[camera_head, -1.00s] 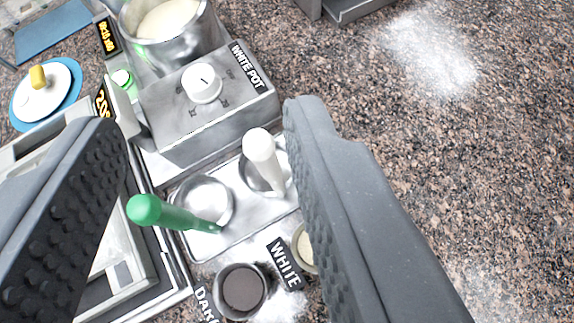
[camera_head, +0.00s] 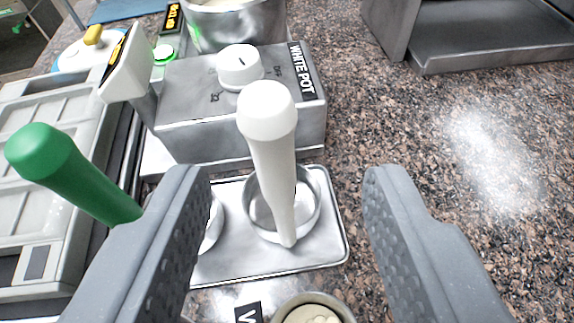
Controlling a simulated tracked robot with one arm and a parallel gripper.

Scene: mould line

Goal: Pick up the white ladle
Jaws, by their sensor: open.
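The white ladle (camera_head: 273,165) stands with its thick white handle pointing up toward the camera and its steel bowl (camera_head: 304,207) on a metal tray (camera_head: 317,250). My gripper (camera_head: 284,178) is open, with one grey finger on each side of the ladle in the picture. The handle shows between the fingers, apart from both. The green-handled ladle (camera_head: 70,172) is left of my left finger, which hides part of it and its bowl.
The white pot's control box (camera_head: 240,105) with a knob is just behind the tray, and a steel pot (camera_head: 236,25) stands behind it. A mould frame (camera_head: 50,200) lies left. A small cup (camera_head: 312,308) is in front. Speckled counter at right is mostly clear.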

